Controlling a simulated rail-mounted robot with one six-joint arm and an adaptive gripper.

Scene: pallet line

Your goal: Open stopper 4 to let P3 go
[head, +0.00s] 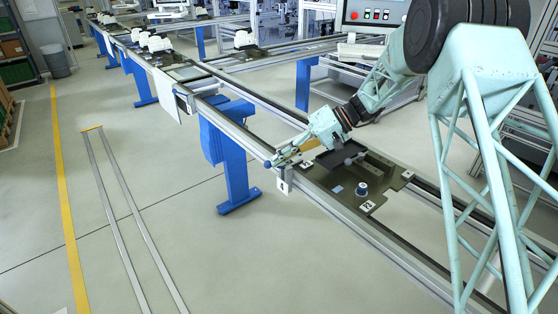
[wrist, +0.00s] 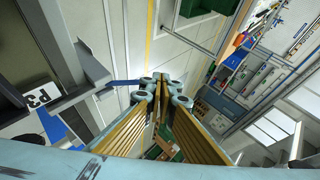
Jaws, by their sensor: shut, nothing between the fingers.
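The pallet P3 (head: 330,188) is a dark plate on the near conveyor, with small white labels, a grey part and a blue-and-white knob on it. A label reading P3 (wrist: 38,97) shows at the left of the wrist view. Stopper 4 (head: 283,186) is a small white tag marked 4 on the rail's outer side, by the pallet's left end. A blue knob (head: 267,164) sticks out beside it. A blue bar (wrist: 124,84) shows left of the fingertips in the wrist view. My gripper (head: 278,158) is shut and empty, close above the stopper; contact cannot be told.
The conveyor rail (head: 376,240) runs from lower right to upper left on blue legs (head: 236,160). More pallets with white parts (head: 155,43) stand far up the line. A control panel (head: 374,14) is behind my arm. The floor left of the line is open.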

